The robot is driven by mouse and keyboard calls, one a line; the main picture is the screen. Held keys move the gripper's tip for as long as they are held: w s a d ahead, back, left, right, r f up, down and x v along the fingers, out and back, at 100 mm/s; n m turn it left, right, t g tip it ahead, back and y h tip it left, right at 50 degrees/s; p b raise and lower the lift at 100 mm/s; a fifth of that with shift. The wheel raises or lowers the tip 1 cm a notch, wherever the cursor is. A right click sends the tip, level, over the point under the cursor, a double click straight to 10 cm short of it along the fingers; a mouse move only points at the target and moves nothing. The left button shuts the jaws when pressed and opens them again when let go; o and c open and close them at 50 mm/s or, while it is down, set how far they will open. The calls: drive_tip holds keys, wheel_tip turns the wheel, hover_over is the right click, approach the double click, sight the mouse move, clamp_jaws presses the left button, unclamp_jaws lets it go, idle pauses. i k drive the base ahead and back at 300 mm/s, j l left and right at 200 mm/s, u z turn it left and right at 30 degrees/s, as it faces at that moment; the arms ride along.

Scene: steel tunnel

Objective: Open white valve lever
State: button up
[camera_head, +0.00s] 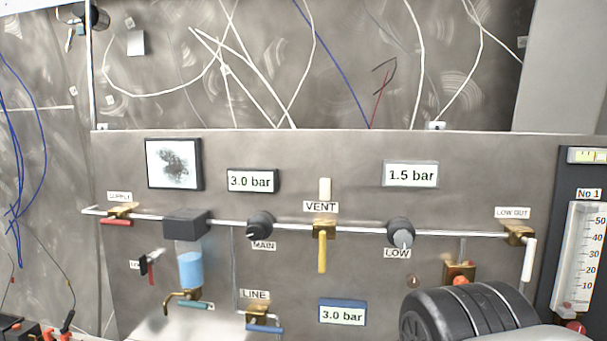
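The white valve lever (529,260) hangs down from a brass valve body (519,234) under the label LOW OUT. It is at the right end of the horizontal pipe on the grey panel. The lever points downward, roughly square to the pipe, and nothing touches it in this view. My gripper's fingers do not show. A dark ribbed rounded part, which I cannot identify for sure, fills the lower right below and left of the lever.
The panel also has a yellow VENT lever (322,253), a red SUPPLY lever (117,222), a blue LINE lever (264,329), and MAIN (260,226) and LOW (401,233) knobs. A flowmeter (585,255) stands close right of the white lever. Cables hang on the wall behind.

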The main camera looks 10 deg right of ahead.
sight(530, 244)
drive_tip(key=z, duration=1.4)
